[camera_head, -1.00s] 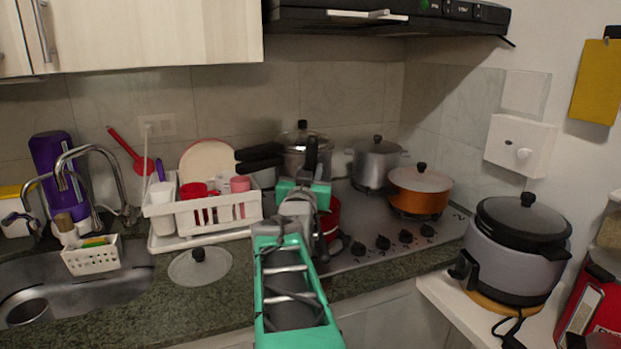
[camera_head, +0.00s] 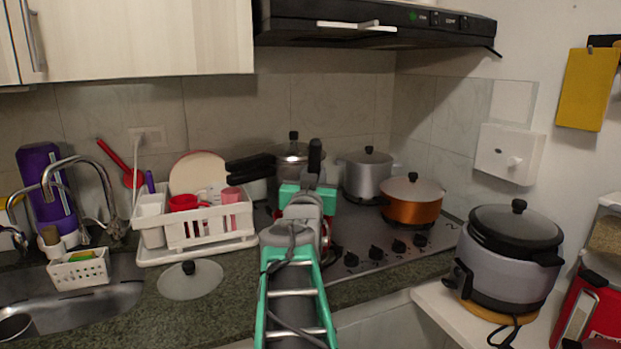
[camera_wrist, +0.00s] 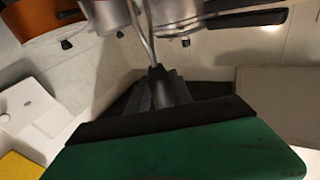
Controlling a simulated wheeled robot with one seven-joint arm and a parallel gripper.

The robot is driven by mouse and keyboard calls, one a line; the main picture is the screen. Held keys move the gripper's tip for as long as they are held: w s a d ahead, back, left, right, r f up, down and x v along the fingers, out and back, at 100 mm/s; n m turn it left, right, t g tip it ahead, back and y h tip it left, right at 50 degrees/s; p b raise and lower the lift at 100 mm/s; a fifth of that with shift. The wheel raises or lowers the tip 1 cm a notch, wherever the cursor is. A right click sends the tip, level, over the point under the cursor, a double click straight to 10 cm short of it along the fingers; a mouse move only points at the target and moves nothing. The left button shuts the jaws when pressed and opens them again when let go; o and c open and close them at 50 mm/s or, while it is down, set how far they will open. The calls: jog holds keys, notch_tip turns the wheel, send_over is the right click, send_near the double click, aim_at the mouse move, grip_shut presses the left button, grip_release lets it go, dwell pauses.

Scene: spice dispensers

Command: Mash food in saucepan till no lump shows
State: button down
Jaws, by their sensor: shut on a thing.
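My gripper (camera_head: 308,190) is shut on a masher, whose black handle (camera_head: 315,156) stands upright above the jaws. In the wrist view the masher's dark grip (camera_wrist: 158,86) sits between the jaws, and its thin metal shaft (camera_wrist: 141,30) runs out of the picture at the top. The masher's head is not visible. A red pot (camera_head: 328,232), possibly the saucepan, shows only as a sliver behind my gripper on the stove. Its inside and any food are hidden, so I cannot tell whether the masher touches them.
On the stove (camera_head: 375,238) stand an orange lidded pot (camera_head: 411,204), a grey lidded pot (camera_head: 366,176) and a steel pot (camera_head: 292,160). Black pan handles (camera_head: 250,165) stick out left. A dish rack (camera_head: 215,230) and glass lid (camera_head: 190,282) lie left; a cooker (camera_head: 505,262) stands right.

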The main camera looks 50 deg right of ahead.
notch_tip(320, 180, down, 5)
jog(key=b, duration=0.5)
jog(key=shift+r+p, duration=0.9)
jog(key=shift+r, duration=1.6)
jog(key=shift+x, duration=1.7)
